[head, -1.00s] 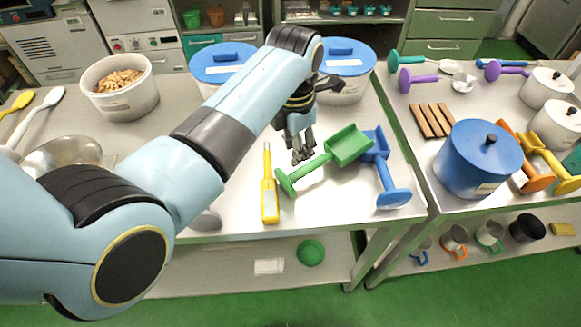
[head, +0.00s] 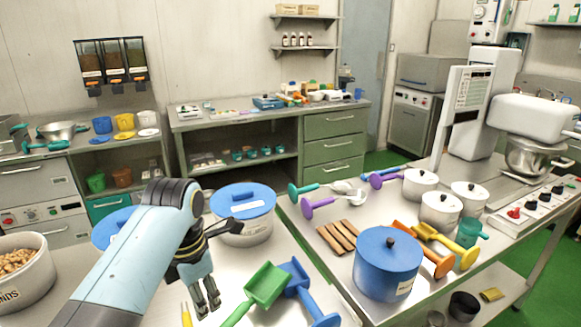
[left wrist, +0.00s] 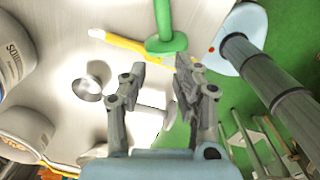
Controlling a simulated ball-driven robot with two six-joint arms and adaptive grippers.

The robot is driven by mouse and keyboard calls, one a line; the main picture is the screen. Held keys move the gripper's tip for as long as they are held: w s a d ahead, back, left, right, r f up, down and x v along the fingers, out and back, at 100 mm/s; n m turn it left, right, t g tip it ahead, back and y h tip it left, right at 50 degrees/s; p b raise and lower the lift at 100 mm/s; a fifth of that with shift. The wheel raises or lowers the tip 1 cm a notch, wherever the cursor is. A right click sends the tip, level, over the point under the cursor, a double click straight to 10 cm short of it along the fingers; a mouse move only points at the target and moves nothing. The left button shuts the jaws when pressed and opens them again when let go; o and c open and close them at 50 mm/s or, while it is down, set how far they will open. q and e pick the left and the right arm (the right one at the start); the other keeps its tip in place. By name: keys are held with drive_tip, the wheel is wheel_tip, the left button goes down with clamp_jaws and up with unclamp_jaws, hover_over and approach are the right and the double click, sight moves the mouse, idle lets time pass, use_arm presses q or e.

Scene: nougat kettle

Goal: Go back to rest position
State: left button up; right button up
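My left gripper (head: 207,307) hangs from the light blue left arm over the near table, fingers pointing down. It is just left of the green scoop (head: 265,287) and appears empty. In the left wrist view, the two fingers (left wrist: 160,75) stand apart with nothing between them. Beyond their tips are the green scoop's handle end (left wrist: 166,45) and a yellow-handled tool (left wrist: 122,42). I cannot tell the gripper's exact height above the table. My right gripper is not in view.
A blue scoop (head: 297,280) lies beside the green one. Blue-lidded tubs (head: 243,202) stand behind my left arm; a tub of nuts (head: 25,285) is at the left. The right table holds a blue pot (head: 388,262), white pots (head: 440,212) and a mixer (head: 535,115).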

use_arm(q)
drive_tip(key=s+a+m+t, duration=0.1)
drive_tip(key=s+a+m, duration=0.5)
drive_tip(key=s+m, duration=0.65)
drive_tip(key=s+a+r+m+t+y, duration=0.1)
drive_tip(key=s+r+m, duration=0.3)
drive_tip(key=s+m, duration=0.3)
drive_tip(key=s+a+r+m+t, duration=0.1)
drive_tip(key=s+r+m, duration=0.35)
drive_tip(key=m, duration=0.45)
wheel_tip(320, 180, down, 38)
drive_tip(key=s+a+g+b, duration=0.1)
drive_tip(key=s+a+b, duration=0.1)
drive_tip(key=b, duration=1.1)
drive_tip(key=s+f+b, duration=0.3)
drive_tip(key=s+f, duration=0.3)
drive_tip(key=f, duration=0.3)
drive_tip(key=s+f+g+b, duration=0.1)
drive_tip(key=s+f+b, duration=0.3)
drive_tip(key=f, duration=0.6)
drive_tip(key=s+a+f+b, duration=0.1)
drive_tip(key=s+f+b, duration=0.3)
drive_tip(key=s+f, duration=0.5)
drive_tip(key=shift+f+g, duration=0.4)
drive_tip(key=shift+f, duration=0.25)
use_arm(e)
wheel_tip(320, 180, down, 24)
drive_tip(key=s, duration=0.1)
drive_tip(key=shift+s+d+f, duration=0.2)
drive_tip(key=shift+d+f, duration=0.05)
